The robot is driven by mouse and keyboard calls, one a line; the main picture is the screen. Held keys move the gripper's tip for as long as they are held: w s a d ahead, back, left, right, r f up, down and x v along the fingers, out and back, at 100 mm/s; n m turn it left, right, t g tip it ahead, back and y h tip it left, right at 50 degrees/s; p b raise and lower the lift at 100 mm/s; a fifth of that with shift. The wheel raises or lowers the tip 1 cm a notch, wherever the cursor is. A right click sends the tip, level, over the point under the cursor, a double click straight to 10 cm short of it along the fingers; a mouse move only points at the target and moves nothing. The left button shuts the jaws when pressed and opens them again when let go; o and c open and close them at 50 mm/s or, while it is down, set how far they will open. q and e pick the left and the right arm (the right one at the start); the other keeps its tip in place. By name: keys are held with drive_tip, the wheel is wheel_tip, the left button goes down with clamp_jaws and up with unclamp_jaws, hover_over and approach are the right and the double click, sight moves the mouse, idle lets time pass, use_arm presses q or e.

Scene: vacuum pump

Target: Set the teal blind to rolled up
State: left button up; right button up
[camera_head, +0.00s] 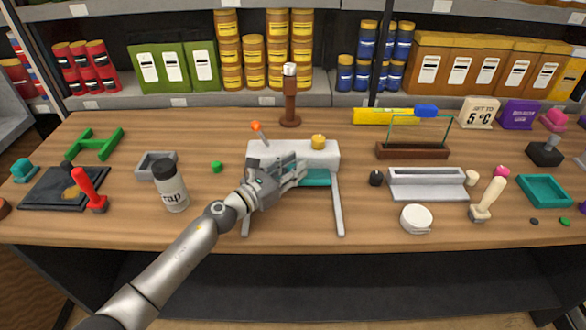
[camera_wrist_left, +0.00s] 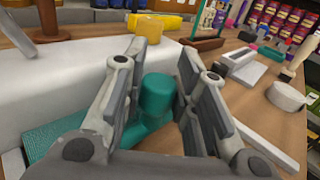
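The teal blind (camera_head: 316,180) shows as a short teal strip under a white housing (camera_head: 325,158) with two thin white legs, in the middle of the table. In the left wrist view its teal, ribbed surface (camera_wrist_left: 45,138) is at the lower left, and a rounded teal knob (camera_wrist_left: 158,97) stands out from it. My left gripper (camera_head: 295,168) is at the front of the housing and covers part of the blind. In the left wrist view my left gripper (camera_wrist_left: 168,62) is open, with the knob between its fingers and gaps visible beside it. My right gripper is not in view.
An orange-tipped lever (camera_head: 257,127) and a yellow knob (camera_head: 319,141) sit on the housing. A brown post (camera_head: 290,105) stands behind. A tap shaker (camera_head: 171,188) is to the left; a black knob (camera_head: 376,178) and grey tray (camera_head: 427,192) are to the right.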

use_arm(q)
drive_tip(key=o, duration=0.3)
drive_tip(key=v, duration=1.2)
